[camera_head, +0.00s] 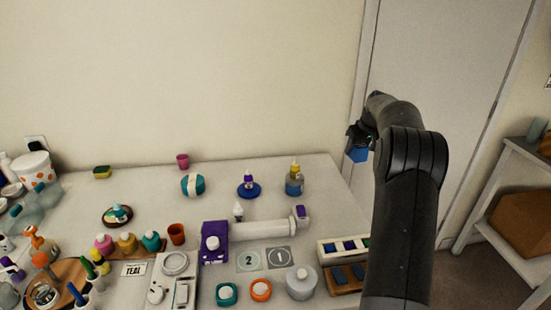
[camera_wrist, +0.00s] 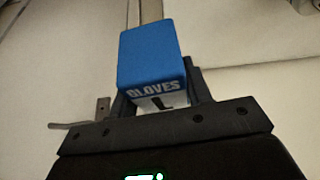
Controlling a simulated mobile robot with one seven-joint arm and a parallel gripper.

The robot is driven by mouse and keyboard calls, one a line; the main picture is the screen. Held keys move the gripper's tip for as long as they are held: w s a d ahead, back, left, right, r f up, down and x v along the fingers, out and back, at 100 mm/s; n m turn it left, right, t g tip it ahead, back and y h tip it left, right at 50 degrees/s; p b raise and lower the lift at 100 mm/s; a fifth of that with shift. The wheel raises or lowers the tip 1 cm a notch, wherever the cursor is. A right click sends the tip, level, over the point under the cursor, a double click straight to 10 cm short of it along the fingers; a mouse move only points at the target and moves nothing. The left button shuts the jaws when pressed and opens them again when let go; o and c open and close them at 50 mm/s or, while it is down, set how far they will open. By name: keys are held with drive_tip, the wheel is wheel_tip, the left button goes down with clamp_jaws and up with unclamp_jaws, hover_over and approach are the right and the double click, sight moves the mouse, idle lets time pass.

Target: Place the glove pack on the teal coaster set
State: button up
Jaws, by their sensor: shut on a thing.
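The glove pack (camera_wrist: 150,57) is a blue box with a white panel reading "GLOVES" and "L". My gripper (camera_head: 361,138) is shut on it, and the blue pack (camera_head: 358,155) hangs below the jaws in the head view. It is held in the air, to the right of the table's back right corner. A round teal thing with a pale band (camera_head: 187,186), which looks like the teal coaster set, lies near the back of the table, well left of my gripper. Nothing rests on it.
A bottle on a blue disc (camera_head: 248,192) and a yellow-topped bottle (camera_head: 294,184) stand between the teal thing and my gripper. A magenta cup (camera_head: 183,161) stands just behind the teal thing. A white roll (camera_head: 262,229) lies in front. The table's left side is crowded.

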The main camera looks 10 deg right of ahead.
drive_tip(key=r, duration=0.9)
drive_tip(key=shift+w+a+r, duration=0.1)
drive_tip(key=shift+a+r, duration=0.2)
drive_tip(key=shift+a, duration=0.05)
drive_tip(key=w+a+n, duration=0.2)
drive_tip(key=w+a, duration=0.1)
drive_tip(key=a, duration=0.9)
drive_tip(key=n+g+y, duration=0.1)
drive_tip(key=n+y, duration=0.2)
drive_tip(key=n, duration=0.2)
hover_over(187, 183)
drive_tip(key=s+d, duration=0.1)
wheel_tip(187, 183, down, 12)
drive_tip(key=shift+d+f, duration=0.1)
drive_tip(key=shift+f, duration=1.95)
